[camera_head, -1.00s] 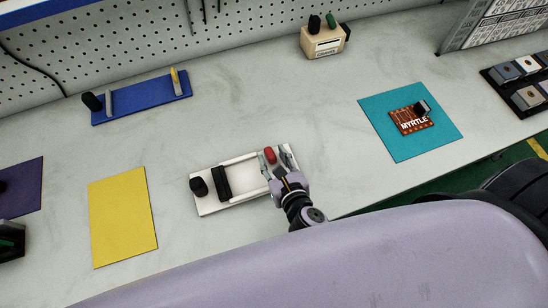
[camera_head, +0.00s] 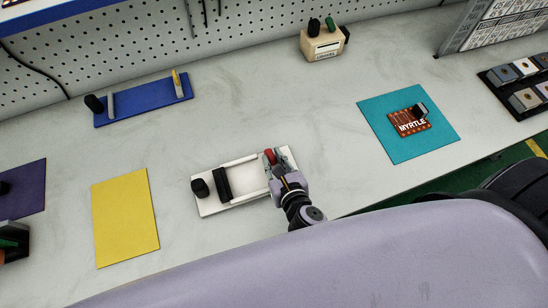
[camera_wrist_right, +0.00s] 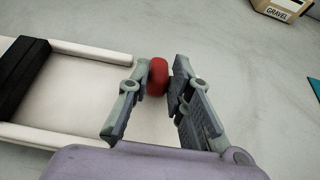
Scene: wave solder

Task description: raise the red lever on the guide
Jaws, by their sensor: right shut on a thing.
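The guide (camera_head: 243,183) is a white plate with pale rails, a black crossbar and a black knob, lying on the bench in the head view. It also shows in the right wrist view (camera_wrist_right: 70,126). The red lever (camera_head: 268,155) stands at the guide's right end; its rounded red tip (camera_wrist_right: 157,77) shows in the wrist view. My right gripper (camera_head: 276,157) is shut on the red lever, with one finger on each side of it in the wrist view (camera_wrist_right: 161,78). The lever's lower part is hidden by the fingers. My left gripper is not in view.
A yellow mat (camera_head: 125,218) lies left of the guide. A blue fixture (camera_head: 143,100) is behind it. A teal mat (camera_head: 376,110) with a brown MYRTLE board (camera_head: 410,122) lies to the right. A wooden GRAVEL block (camera_head: 322,45) stands at the back.

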